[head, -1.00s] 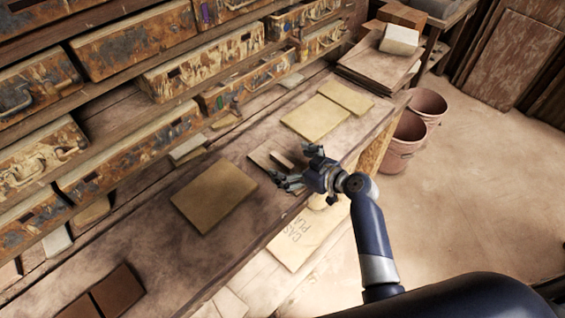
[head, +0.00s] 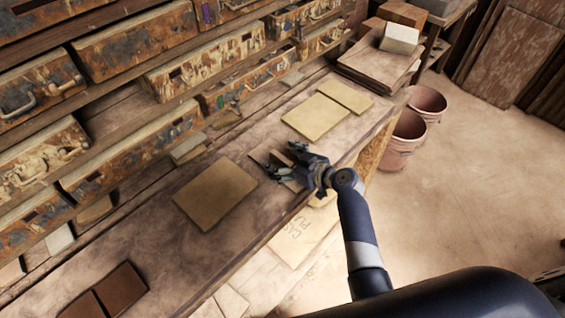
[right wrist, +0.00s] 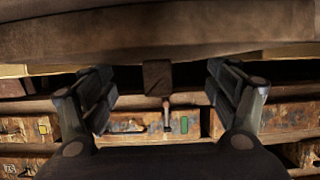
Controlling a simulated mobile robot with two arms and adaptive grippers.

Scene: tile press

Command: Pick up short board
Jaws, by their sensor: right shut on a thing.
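My right gripper (head: 285,163) is low over the workbench, between the tan boards. The short board (right wrist: 157,76) shows as a small dark brown block between its fingers in the right wrist view. My right gripper is shut on it. The fingers stand wide to both sides in that view (right wrist: 160,95), and the contact itself is hard to make out. In the head view the gripper hides most of the short board. A flat brown piece (head: 259,154) lies on the bench just beside the fingers. My left gripper is not in view.
A square tan board (head: 215,193) lies left of the gripper. Two more tan boards (head: 315,117) lie beyond it on the workbench (head: 150,235). Worn drawers (head: 205,62) line the back. Pink buckets (head: 403,140) stand on the floor to the right.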

